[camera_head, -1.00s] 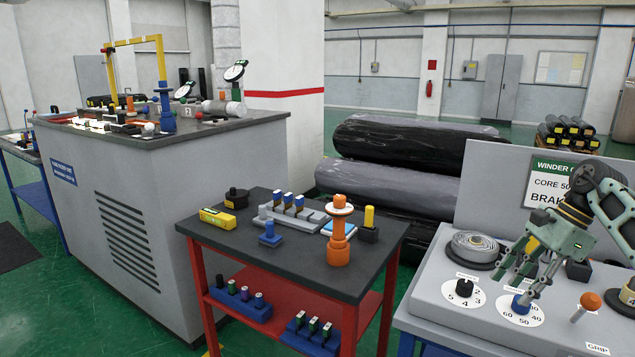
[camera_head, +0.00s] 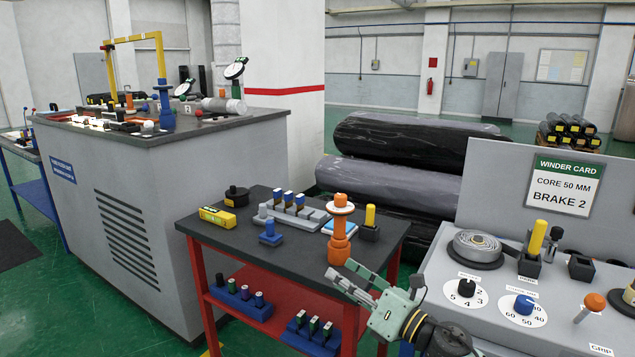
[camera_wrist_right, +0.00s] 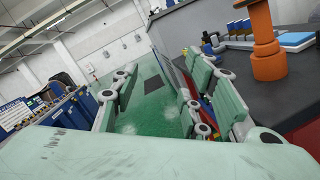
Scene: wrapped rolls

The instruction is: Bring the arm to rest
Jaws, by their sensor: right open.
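My right gripper (camera_head: 345,280) hangs in front of the right front corner of the red cart (camera_head: 290,280), pointing left. Its pale green fingers are apart, and nothing shows between them in the right wrist view (camera_wrist_right: 160,105). There the green floor shows beyond the fingers. My left gripper is not in view.
The cart's dark top carries an orange post (camera_head: 340,235) close behind my gripper. The grey console (camera_head: 480,315) at right holds a black knob (camera_head: 466,287), a blue knob (camera_head: 524,304), a yellow-handled piece (camera_head: 538,238) and an orange-topped lever (camera_head: 594,303). Black wrapped rolls (camera_head: 400,145) lie behind.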

